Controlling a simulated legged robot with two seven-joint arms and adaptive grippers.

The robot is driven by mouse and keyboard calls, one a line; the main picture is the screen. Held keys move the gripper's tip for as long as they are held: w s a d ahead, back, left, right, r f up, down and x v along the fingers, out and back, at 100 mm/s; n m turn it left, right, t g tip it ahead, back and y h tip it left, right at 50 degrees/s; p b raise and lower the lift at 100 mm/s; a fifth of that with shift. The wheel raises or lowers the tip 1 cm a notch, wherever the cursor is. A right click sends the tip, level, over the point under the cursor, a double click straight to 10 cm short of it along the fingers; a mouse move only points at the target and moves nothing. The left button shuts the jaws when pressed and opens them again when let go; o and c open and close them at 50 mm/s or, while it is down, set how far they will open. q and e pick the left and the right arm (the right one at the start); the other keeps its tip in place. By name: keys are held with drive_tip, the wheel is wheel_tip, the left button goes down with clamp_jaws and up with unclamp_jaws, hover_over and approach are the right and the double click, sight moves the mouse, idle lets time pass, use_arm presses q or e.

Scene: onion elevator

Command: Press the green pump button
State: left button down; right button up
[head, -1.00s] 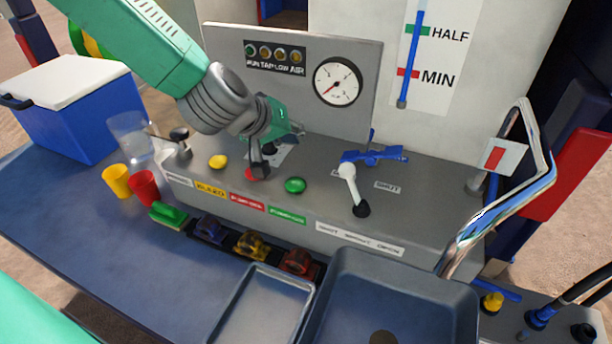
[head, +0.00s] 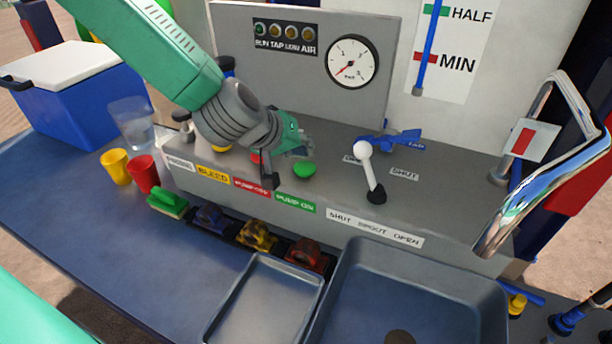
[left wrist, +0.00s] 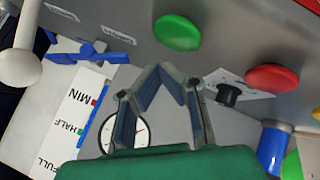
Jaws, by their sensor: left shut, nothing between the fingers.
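The green pump button (head: 304,171) is a round dome on the grey console ledge, above the green PUMP ON label (head: 295,203). In the left wrist view it (left wrist: 178,33) shows beyond the fingertips. My left gripper (head: 284,168) is shut and empty, just left of the green button. In the left wrist view the gripper (left wrist: 162,72) shows its fingertips close together, apart from the button in the picture; the exact gap cannot be told. The red button (head: 256,157) is partly hidden behind my gripper and also shows in the left wrist view (left wrist: 271,77). My right gripper is out of view.
A white-knobbed lever (head: 368,172) stands right of the green button, with a blue valve handle (head: 389,140) behind. A panel with a gauge (head: 352,62) rises at the back. A chrome spout (head: 560,165) is at the right; trays (head: 262,297) lie in front.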

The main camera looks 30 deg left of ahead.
use_arm(q)
drive_tip(key=shift+a+f, duration=0.35)
drive_tip(key=shift+f, duration=0.1)
drive_tip(key=shift+s+d+r, duration=0.1)
drive_tip(key=shift+d, duration=0.15)
drive_tip(key=shift+d+r, duration=0.1)
drive_tip(key=shift+d, duration=0.45)
drive_tip(key=shift+a, duration=0.7)
drive_tip(key=shift+d, duration=0.55)
drive_tip(key=shift+a+f, duration=0.35)
drive_tip(key=shift+f, duration=0.1)
drive_tip(key=shift+a, duration=0.25)
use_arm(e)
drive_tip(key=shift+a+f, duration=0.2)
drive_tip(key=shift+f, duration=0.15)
use_arm(q)
drive_tip(key=shift+d+f+b, duration=0.15)
drive_tip(key=shift+d+b, duration=0.2)
drive_tip(key=shift+b, duration=0.05)
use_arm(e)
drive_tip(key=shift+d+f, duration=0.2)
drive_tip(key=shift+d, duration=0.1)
